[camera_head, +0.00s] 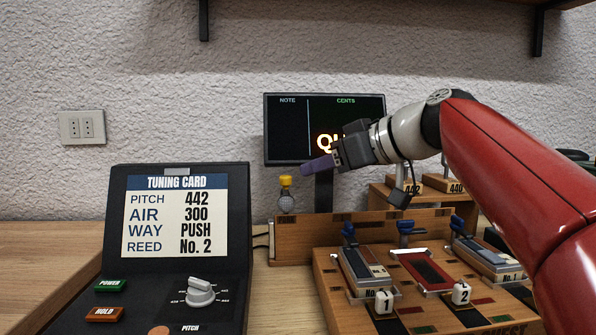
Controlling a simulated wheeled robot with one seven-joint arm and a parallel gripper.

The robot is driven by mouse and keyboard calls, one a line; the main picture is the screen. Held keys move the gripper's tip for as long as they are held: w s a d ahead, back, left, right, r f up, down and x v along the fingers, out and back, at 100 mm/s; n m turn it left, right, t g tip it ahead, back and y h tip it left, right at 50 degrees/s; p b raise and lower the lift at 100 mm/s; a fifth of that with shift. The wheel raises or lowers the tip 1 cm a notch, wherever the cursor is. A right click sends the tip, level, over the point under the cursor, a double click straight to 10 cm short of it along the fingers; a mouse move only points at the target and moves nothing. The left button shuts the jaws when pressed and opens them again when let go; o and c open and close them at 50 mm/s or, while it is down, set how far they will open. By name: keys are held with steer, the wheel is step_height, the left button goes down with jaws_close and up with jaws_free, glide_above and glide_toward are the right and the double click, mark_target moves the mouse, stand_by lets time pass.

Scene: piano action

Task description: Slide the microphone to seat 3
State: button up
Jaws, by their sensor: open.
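The microphone (286,200) looks like a small grey ball with a yellow top. It stands upright at the left end of a long wooden rail (290,243). My gripper (308,168) is open, with purple fingers pointing left. In the picture its fingertips are above and slightly right of the microphone, apart from it. I see no tag 3; my red arm covers the bench's right side.
A tuning card (175,217) on a black console at left reads pitch 442, air 300, push, reed No. 2. A dark display (285,135) stands behind my gripper. Blue-handled levers (405,228) rise behind the reed slots. Blocks marked 442 and 440 (445,184) sit at the back right.

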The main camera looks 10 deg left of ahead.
mark_target(290, 177)
steer(key=p+x, duration=0.1)
steer(key=x, duration=0.6)
steer(key=shift+w+a+f, duration=0.1)
steer(key=shift+a+f, duration=0.1)
steer(key=shift+a, duration=0.05)
steer(key=shift+c, duration=0.4)
jaws_close()
